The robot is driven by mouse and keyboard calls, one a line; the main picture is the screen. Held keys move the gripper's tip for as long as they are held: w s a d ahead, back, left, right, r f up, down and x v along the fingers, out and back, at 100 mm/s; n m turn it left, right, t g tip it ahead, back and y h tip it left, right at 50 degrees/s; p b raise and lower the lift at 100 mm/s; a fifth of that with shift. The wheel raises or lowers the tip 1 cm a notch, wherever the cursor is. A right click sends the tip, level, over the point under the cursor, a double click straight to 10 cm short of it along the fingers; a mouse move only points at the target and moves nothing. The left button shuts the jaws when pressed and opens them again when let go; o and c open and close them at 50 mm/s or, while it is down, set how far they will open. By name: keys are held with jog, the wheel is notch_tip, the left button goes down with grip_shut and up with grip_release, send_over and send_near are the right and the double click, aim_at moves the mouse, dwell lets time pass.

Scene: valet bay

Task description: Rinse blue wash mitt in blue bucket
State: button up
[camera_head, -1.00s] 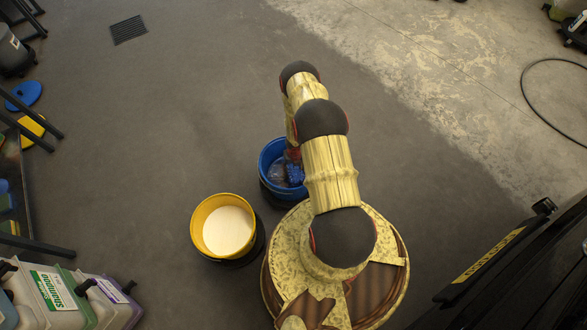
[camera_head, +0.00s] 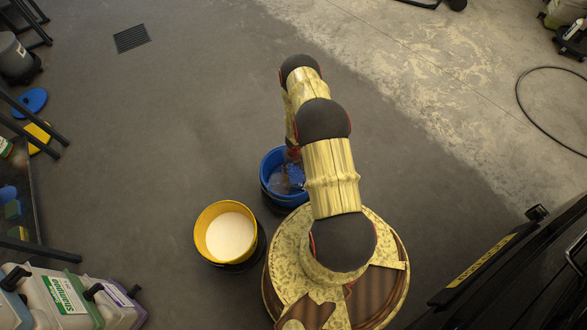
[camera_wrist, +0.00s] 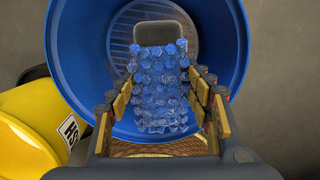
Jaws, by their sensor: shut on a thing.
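The blue bucket (camera_head: 267,181) stands on the floor left of my arm, partly hidden by it. In the wrist view its blue wall (camera_wrist: 77,70) surrounds the mitt, and a ridged grey surface shows inside. The blue wash mitt (camera_wrist: 160,95) has a knobbly texture and a dark cuff at its far end. My gripper (camera_wrist: 164,105) is shut on the mitt, with fingers on both its sides. The mitt appears at or within the bucket's opening; its exact depth I cannot tell. In the head view my arm mostly hides the gripper.
A yellow bucket (camera_head: 201,226) with pale, creamy contents stands close to the left of the blue one. Bottles (camera_head: 62,296) stand at the lower left. A dark car (camera_head: 510,275) is at the lower right. The floor (camera_head: 170,120) beyond the buckets is clear.

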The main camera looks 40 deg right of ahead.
jog(key=shift+r+p, duration=1.1)
jog(key=shift+r, duration=1)
jog(key=shift+r, duration=0.1)
jog(key=shift+r+p, duration=1.75)
jog(key=shift+r, duration=0.7)
